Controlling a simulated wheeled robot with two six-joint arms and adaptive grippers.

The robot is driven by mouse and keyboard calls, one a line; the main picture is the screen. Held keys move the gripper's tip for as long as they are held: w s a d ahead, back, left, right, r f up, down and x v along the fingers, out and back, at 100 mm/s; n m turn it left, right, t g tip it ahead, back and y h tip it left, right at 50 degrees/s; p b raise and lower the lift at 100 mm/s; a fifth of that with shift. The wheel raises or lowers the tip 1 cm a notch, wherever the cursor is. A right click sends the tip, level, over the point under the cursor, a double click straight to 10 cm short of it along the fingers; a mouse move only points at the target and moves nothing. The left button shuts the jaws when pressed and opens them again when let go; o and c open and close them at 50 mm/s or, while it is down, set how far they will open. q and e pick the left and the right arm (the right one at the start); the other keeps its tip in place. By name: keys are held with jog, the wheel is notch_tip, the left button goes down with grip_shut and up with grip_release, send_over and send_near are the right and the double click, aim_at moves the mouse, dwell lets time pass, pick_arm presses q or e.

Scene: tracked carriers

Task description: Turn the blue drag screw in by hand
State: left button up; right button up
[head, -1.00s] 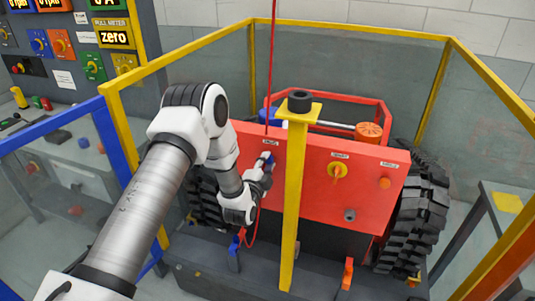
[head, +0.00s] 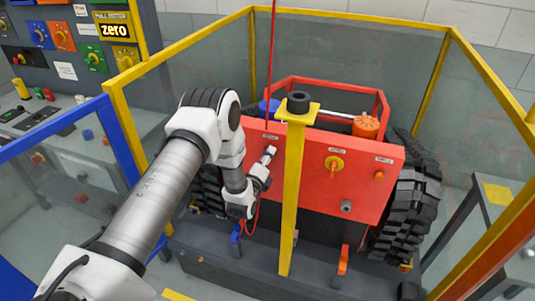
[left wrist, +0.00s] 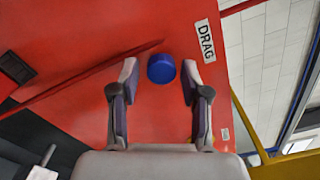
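The blue drag screw (left wrist: 161,68) is a round blue knob on the red panel (left wrist: 148,112), beside the label DRAG (left wrist: 205,40) in the left wrist view. My left gripper (left wrist: 160,82) is open, with one finger on each side of the screw. Gaps show between both fingers and the screw, and I cannot tell how far the fingertips are from the panel. In the head view my left gripper (head: 268,155) is at the left part of the red panel, and I cannot make out the screw there. My right gripper is not in view.
A yellow post (head: 292,200) with a black cap stands just right of my left gripper. A red cable (head: 272,60) hangs down past the panel. Yellow-framed clear walls surround the carrier and its black tracks (head: 410,205). An orange knob (head: 365,127) is at the right.

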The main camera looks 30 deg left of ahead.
pick_arm(q)
jog(key=n+b, duration=1.4)
jog(key=n, duration=1.5)
jog(key=shift+r+b, duration=0.1)
jog(key=shift+b, duration=0.3)
jog(key=shift+r, duration=0.1)
